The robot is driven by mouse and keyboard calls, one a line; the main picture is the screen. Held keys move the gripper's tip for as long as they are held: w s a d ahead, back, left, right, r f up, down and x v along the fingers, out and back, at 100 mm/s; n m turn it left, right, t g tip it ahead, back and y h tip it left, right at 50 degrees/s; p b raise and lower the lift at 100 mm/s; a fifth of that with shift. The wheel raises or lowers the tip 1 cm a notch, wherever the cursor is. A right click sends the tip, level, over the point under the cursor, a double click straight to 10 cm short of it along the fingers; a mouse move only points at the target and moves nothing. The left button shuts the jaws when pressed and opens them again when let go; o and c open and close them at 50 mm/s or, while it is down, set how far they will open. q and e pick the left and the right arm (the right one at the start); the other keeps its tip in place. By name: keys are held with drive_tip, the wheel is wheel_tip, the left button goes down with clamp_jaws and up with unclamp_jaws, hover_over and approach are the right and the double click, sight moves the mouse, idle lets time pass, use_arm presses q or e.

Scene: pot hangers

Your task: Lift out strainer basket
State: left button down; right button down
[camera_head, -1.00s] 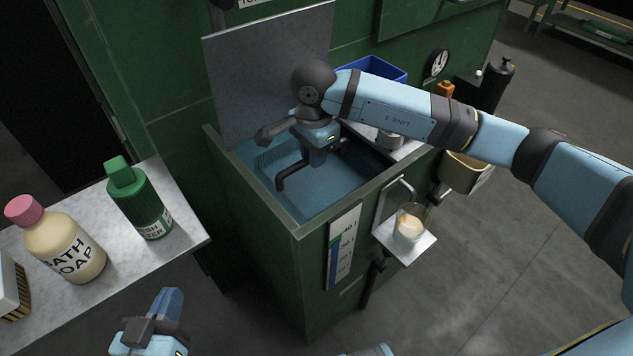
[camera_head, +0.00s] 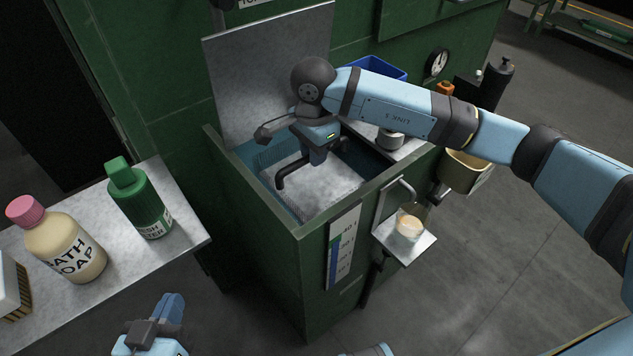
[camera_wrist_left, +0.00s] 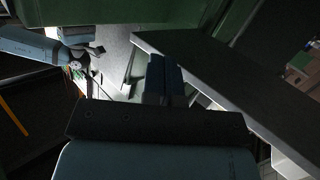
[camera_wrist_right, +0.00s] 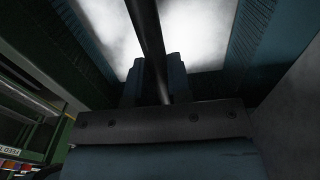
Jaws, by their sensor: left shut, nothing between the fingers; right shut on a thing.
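The strainer basket (camera_head: 267,157) has blue-grey mesh walls and sits inside the green tank (camera_head: 262,208). Its dark handle (camera_head: 283,179) rises over the middle. My right gripper (camera_head: 319,160) is over the tank, shut on the handle. In the right wrist view the dark bar (camera_wrist_right: 146,25) passes between the fingers (camera_wrist_right: 157,82), with mesh on both sides. Below is a pale mottled surface (camera_head: 320,188); I cannot tell whether it is the basket floor or the tank bottom. My left gripper (camera_head: 168,308) is shut and empty, low in front of the side table.
The side table (camera_head: 190,225) holds a bath soap bottle (camera_head: 65,245) and a green bottle (camera_head: 140,200). A raised lid (camera_head: 270,75) stands behind the tank. A small shelf (camera_head: 408,248) with a cup (camera_head: 409,227) juts from the tank's side. A blue bin (camera_head: 375,68) is behind.

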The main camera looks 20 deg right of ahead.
drive_tip(key=shift+r, duration=0.65)
drive_tip(key=shift+r+p, duration=0.9)
drive_tip(key=shift+r, duration=0.35)
drive_tip(key=shift+r+p, duration=0.3)
drive_tip(key=shift+r, duration=0.4)
drive_tip(key=shift+r+p, duration=0.3)
drive_tip(key=shift+r, duration=0.3)
drive_tip(key=shift+r+p, duration=0.45)
drive_tip(key=shift+r, duration=0.55)
use_arm(q)
drive_tip(key=a+f+g+p, duration=0.1)
drive_tip(key=s+a+f+g+y+p, duration=0.1)
drive_tip(key=f, duration=0.1)
drive_tip(key=s+a+f+g+y+p, duration=0.1)
drive_tip(key=shift+s+a+f, duration=0.15)
drive_tip(key=shift+s, duration=0.05)
use_arm(e)
wheel_tip(320, 180, up, 7)
